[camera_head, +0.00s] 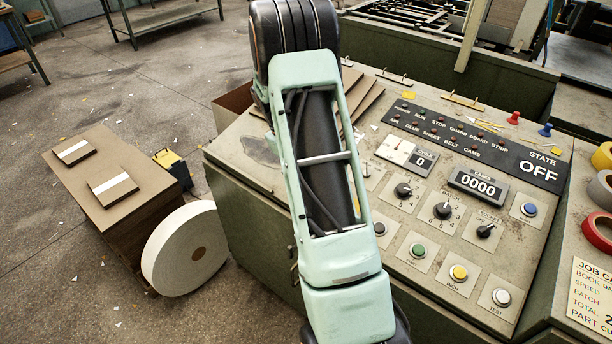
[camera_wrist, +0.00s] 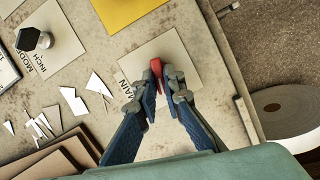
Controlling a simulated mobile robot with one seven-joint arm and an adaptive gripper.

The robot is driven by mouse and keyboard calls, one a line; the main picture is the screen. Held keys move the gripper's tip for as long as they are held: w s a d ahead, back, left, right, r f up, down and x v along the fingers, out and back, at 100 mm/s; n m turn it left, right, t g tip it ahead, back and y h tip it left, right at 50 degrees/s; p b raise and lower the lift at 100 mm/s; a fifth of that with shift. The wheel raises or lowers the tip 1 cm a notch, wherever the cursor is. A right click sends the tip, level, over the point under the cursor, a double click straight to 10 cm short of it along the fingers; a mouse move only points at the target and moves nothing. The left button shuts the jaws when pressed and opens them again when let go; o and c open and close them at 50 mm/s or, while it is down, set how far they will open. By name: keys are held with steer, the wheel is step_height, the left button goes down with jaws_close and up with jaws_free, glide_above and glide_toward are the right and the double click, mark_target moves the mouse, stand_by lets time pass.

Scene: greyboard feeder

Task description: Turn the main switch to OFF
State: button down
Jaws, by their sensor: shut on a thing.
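The main switch, a red knob (camera_wrist: 156,66), stands on a pale square plate (camera_wrist: 190,60) lettered MAIN in the wrist view. My gripper (camera_wrist: 159,84) is shut on the knob, with one blue and grey finger on each side. The fingers hide part of the knob, so its exact angle is hard to tell. In the head view my arm hides the gripper and the main switch. The control panel (camera_head: 390,235) there has a state display (camera_head: 537,168) that reads OFF.
The black mode knob (camera_wrist: 33,39) stands to the left in the wrist view. Brown boards (camera_wrist: 52,155) and white paper scraps (camera_wrist: 72,101) lie on the panel. A white roll (camera_head: 185,248) stands on the floor beside the console. A yellow plate (camera_wrist: 133,10) is nearby.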

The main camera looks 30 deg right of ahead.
steer(key=shift+s+a+f+n+h, duration=0.1)
steer(key=shift+s+f+n+h, duration=0.05)
steer(key=shift+n, duration=0.45)
steer(key=shift+s+f+n+h, duration=0.15)
steer(key=shift+n, duration=0.45)
steer(key=c, duration=2)
jaws_free()
steer(key=shift+c, duration=0.2)
steer(key=shift+w+r, duration=0.15)
steer(key=shift+r, duration=0.1)
steer(key=v, duration=1.1)
steer(key=shift+a+r, duration=0.2)
steer(key=shift+r, duration=0.05)
steer(key=shift+w, duration=0.15)
